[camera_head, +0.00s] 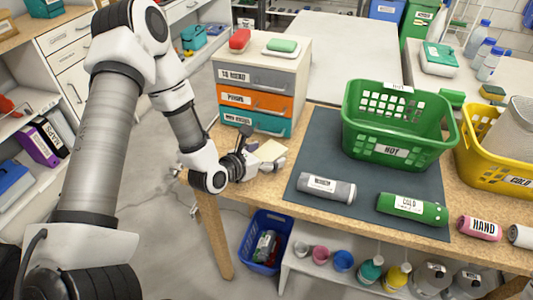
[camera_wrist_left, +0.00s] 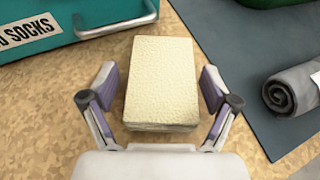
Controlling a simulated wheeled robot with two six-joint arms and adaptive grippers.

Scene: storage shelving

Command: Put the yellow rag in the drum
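The yellow rag (camera_wrist_left: 159,80) is a pale yellow folded block lying on the speckled tabletop, just in front of the drawer unit; it also shows in the head view (camera_head: 271,150). My left gripper (camera_wrist_left: 159,90) is open, with one finger on each side of the near part of the rag and a gap on both sides. In the head view my left gripper (camera_head: 262,162) is low over the table's left end and partly covers the rag. My right gripper is not in view. I cannot make out any drum for certain.
A small drawer unit (camera_head: 264,85) stands right behind the rag. A dark mat (camera_head: 325,150) to the right bears a green basket (camera_head: 395,157), a grey roll (camera_head: 326,188) and a green roll (camera_head: 411,208). A blue bin (camera_head: 252,256) with items inside stands below the table.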

